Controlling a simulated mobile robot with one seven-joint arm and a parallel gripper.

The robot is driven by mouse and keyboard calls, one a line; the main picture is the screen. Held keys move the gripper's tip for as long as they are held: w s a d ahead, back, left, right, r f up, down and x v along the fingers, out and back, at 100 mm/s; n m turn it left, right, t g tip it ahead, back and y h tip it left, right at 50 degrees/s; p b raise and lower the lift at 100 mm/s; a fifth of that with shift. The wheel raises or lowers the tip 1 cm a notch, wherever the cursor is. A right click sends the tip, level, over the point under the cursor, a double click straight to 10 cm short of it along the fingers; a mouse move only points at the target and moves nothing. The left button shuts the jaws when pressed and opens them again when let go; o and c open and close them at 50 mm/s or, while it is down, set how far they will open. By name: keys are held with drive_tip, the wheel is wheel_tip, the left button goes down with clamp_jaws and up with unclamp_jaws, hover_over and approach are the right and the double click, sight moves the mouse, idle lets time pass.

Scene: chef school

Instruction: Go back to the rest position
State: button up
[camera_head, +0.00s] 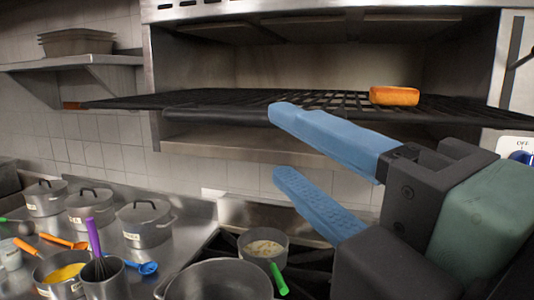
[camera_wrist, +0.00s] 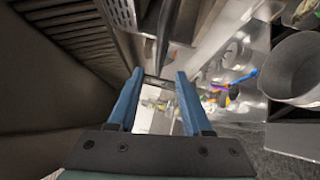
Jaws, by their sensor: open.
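My gripper (camera_head: 278,146) has two blue fingers, spread apart with nothing between them. In the head view it is at the right, in front of the black oven rack. The upper finger overlaps the rack's front edge in the picture; I cannot tell if they touch. In the wrist view my gripper (camera_wrist: 160,74) also shows as open and empty. An orange-brown loaf-like block (camera_head: 394,96) lies on the rack (camera_head: 240,97), behind and to the right of the fingertips.
Lidded pots (camera_head: 145,222) stand on the steel counter at lower left, near a container with a purple-handled whisk (camera_head: 93,236). A large pot (camera_head: 218,281) and a small pan (camera_head: 264,244) are below my gripper. A shelf (camera_head: 75,61) juts out at upper left.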

wheel_tip(320, 180, up, 8)
drive_tip(key=a+m+t+h, duration=0.1)
drive_tip(key=m+t+h, duration=0.3)
drive_tip(key=m, duration=0.8)
drive_tip(key=a+m+t+h, duration=0.1)
drive_tip(key=m+t+h, duration=0.4)
drive_tip(key=m, duration=0.8)
drive_tip(key=shift+w+a+f+t, duration=0.25)
drive_tip(key=shift+w+a+t, duration=0.05)
drive_tip(key=shift+w+t, duration=0.2)
